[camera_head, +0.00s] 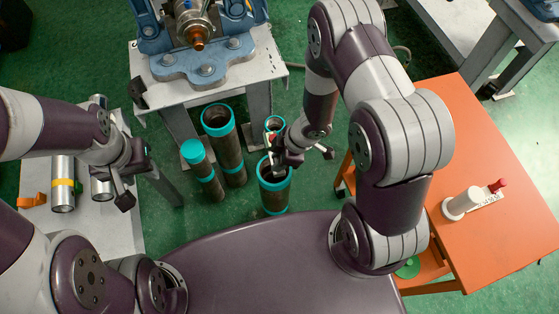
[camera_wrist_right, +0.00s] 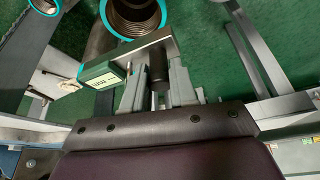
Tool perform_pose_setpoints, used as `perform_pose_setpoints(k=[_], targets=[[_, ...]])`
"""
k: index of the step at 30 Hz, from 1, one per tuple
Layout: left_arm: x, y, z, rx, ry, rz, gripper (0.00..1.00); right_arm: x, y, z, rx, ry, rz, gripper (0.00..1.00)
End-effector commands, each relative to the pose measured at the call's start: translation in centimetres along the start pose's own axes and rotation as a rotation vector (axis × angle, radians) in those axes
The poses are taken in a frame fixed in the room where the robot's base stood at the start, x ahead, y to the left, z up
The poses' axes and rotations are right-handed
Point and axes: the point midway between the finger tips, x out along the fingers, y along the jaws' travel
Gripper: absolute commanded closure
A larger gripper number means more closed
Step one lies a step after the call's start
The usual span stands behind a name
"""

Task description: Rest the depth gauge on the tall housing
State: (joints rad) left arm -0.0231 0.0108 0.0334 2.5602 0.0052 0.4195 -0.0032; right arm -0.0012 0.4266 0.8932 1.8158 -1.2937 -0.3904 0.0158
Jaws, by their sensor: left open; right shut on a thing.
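The depth gauge (camera_wrist_right: 103,76) has a green body with a small display and a grey metal bar. My right gripper (camera_wrist_right: 158,85) is shut on it. In the wrist view the bar crosses the near edge of an open threaded pipe housing (camera_wrist_right: 133,18) with a teal rim; I cannot tell whether it touches. In the head view my right gripper (camera_head: 283,154) is just above the nearest teal-rimmed housing (camera_head: 275,196). Other housings stand behind it, one wide (camera_head: 218,119) and one small (camera_head: 274,124). Which is tallest is unclear. My left gripper (camera_head: 126,184) is open and empty.
A teal-capped pipe (camera_head: 194,150) stands left of the housings. A blue vise (camera_head: 200,62) is on the bench behind. A left table (camera_head: 107,222) holds metal cylinders. Green floor is free around the housings.

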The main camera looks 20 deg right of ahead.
Motion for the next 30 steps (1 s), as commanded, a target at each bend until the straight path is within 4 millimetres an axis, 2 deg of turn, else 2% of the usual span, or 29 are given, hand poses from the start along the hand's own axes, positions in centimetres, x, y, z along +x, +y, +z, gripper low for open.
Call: perform_pose_setpoints(k=[4, 8, 22, 30], targets=[[0.2, 0.0, 0.0, 0.0, 0.001, 0.0, 0.57, -0.2, -0.3, 0.1, -0.06, 0.001, -0.022, 1.0], [1.1, 0.0, 0.1, 0.0, 0.001, 0.0, 0.57, 0.6, -0.3, 0.4, -0.061, 0.001, -0.023, 1.0], [7.6, 0.0, 0.9, 0.0, 0.0, 0.0, 0.57, 5.9, -0.3, 2.6, -0.059, 0.001, -0.022, 1.0], [8.4, 0.0, 1.0, 0.0, 0.001, 0.0, 0.57, 7.2, -0.3, 3.1, -0.059, 0.001, -0.023, 1.0]])
